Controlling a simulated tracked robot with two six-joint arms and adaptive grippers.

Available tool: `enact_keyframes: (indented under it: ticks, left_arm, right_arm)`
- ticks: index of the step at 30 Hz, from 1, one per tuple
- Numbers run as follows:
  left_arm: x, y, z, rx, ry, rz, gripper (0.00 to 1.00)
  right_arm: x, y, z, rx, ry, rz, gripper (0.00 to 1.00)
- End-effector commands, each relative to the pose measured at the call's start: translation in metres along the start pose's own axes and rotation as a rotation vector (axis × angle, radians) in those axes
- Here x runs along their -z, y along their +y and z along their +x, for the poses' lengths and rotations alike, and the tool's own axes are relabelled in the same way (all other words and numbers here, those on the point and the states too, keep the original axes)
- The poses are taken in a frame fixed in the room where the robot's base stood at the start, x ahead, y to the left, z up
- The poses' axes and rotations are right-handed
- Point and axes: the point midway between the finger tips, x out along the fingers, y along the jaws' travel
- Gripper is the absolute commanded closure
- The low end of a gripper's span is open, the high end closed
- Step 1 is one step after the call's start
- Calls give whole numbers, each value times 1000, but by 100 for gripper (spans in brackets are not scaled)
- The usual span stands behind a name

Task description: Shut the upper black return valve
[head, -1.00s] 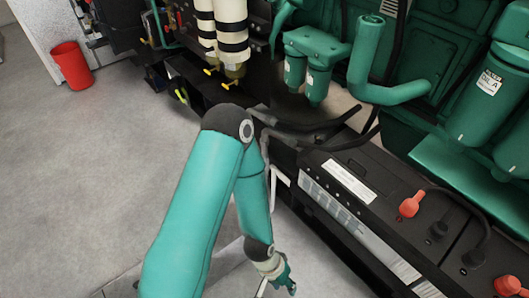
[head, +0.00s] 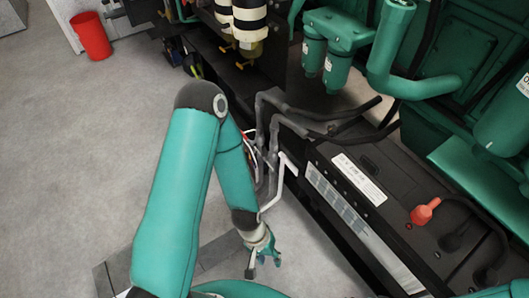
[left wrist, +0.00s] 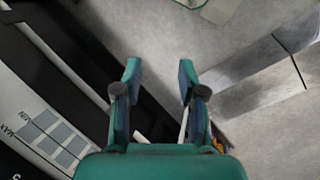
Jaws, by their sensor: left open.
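I cannot make out the upper black return valve in either view. My left gripper (head: 265,258) is low in the head view, beside the long side of the black battery box and apart from it. In the left wrist view its two teal fingers (left wrist: 159,75) stand apart with nothing between them, over the grey floor and the battery's dark edge. My right gripper is in neither view.
The black battery box (head: 345,205) has a red terminal cap (head: 424,211) and black cables. Grey bent pipes (head: 270,150) stand behind my left forearm. Green filters (head: 337,70) and striped cylinders (head: 250,22) are at the back. A red bin (head: 92,36) stands on open floor at left.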

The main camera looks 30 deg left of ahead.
Motion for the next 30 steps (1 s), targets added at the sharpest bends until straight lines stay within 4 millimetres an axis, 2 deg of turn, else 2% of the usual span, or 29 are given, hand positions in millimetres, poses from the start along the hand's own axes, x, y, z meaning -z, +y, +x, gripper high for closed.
enact_keyframes:
  ticks: [1,3,7,8,10,11,12,14,15,17,18,21,25,27,30]
  left_arm:
    - [4,-17,22,9,-36,-109,59]
    - [3,-34,41,4,-111,-296,59]
    - [14,-48,75,-97,-278,-740,59]
    - [22,-47,81,-149,-317,-852,59]
    - [52,-43,90,-311,-393,-1104,59]
    - [70,-43,92,-396,-418,-1202,59]
    - [97,-44,90,-521,-443,-1323,59]
    - [142,-54,83,-729,-460,-1479,59]
    - [172,-67,74,-874,-457,-1562,59]
    - [213,-92,58,-1090,-434,-1653,59]
    - [237,-111,46,-1226,-409,-1694,59]
    - [278,-160,13,-1516,-328,-1739,59]
    - [301,-205,-18,-1747,-238,-1737,59]
    - [307,-216,-27,-1805,-213,-1730,59]
    - [313,-218,-32,-1832,-200,-1726,59]
  right_arm:
    - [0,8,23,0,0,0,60]
    - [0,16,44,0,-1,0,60]
    - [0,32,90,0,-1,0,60]
    - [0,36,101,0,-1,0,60]
    - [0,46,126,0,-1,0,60]
    - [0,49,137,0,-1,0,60]
    - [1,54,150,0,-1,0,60]
    - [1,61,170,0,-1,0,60]
    - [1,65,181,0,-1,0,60]
    - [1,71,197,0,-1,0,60]
    - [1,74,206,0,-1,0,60]
    - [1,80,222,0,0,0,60]
    - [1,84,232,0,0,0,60]
    - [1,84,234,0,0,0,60]
    - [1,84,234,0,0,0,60]
